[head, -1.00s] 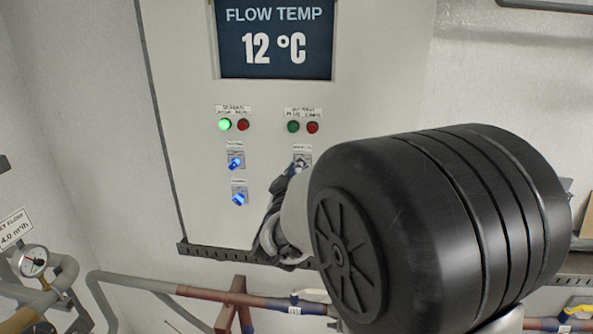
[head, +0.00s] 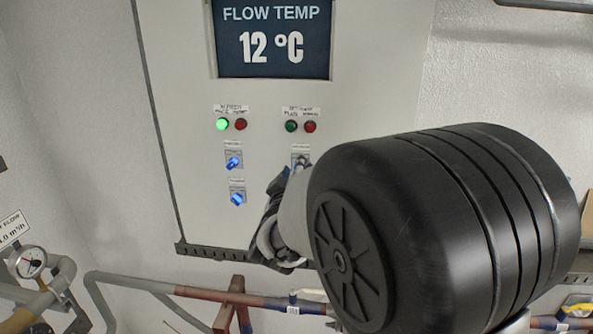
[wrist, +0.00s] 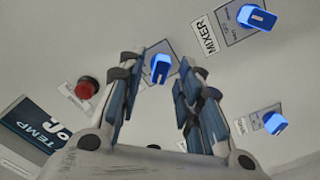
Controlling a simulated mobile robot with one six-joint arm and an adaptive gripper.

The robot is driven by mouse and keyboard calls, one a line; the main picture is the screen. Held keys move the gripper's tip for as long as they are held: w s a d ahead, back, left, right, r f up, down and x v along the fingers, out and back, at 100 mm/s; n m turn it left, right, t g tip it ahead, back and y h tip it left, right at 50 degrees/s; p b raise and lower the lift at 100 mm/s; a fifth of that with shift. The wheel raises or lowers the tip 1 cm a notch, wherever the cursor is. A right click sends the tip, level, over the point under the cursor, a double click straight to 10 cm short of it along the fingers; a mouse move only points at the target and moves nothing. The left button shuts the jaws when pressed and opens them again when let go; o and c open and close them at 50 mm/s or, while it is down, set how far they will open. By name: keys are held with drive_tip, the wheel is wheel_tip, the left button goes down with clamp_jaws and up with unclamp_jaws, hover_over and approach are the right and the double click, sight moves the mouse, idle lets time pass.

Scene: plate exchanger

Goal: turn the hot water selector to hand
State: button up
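Blue selector knobs sit on a light grey panel (head: 200,60). In the wrist view one blue knob (wrist: 160,67) shows between the fingertips of my gripper (wrist: 162,62), just beyond them. The fingers are apart, with a gap to either side of that knob. Its label is too hidden to read, so I cannot confirm that it is the hot water selector. In the head view it is the upper right switch (head: 300,158), mostly hidden by my gripper (head: 283,178). The upper left knob (head: 233,162) and lower left knob (head: 238,198) show clearly.
A knob labelled MIXER (wrist: 257,17) and the lower left knob (wrist: 275,122) are close by in the wrist view. A red lamp (wrist: 88,87) lies left of the fingers. The display (head: 273,38) reads 12 °C. Pipes (head: 250,299) run below the panel.

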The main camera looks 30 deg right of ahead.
drive_tip(key=v, duration=1.1)
drive_tip(key=shift+a, duration=0.1)
drive_tip(key=s+a+f+g+y+b, duration=0.1)
drive_tip(key=s+a+f+y+b, duration=0.2)
drive_tip(key=a+f+y+b, duration=0.45)
drive_tip(key=s+a+f+g+y+b, duration=0.25)
drive_tip(key=a+f+b, duration=0.25)
drive_tip(key=f+b, duration=0.5)
drive_tip(key=s+d+f+m+g+b, duration=0.2)
drive_tip(key=s+f+g+b, duration=0.4)
drive_tip(key=s+f, duration=1.3)
drive_tip(key=f+b, duration=0.1)
drive_tip(key=b, duration=0.3)
drive_tip(key=shift+d+f+g, duration=0.3)
drive_tip(key=shift+d+g, duration=0.05)
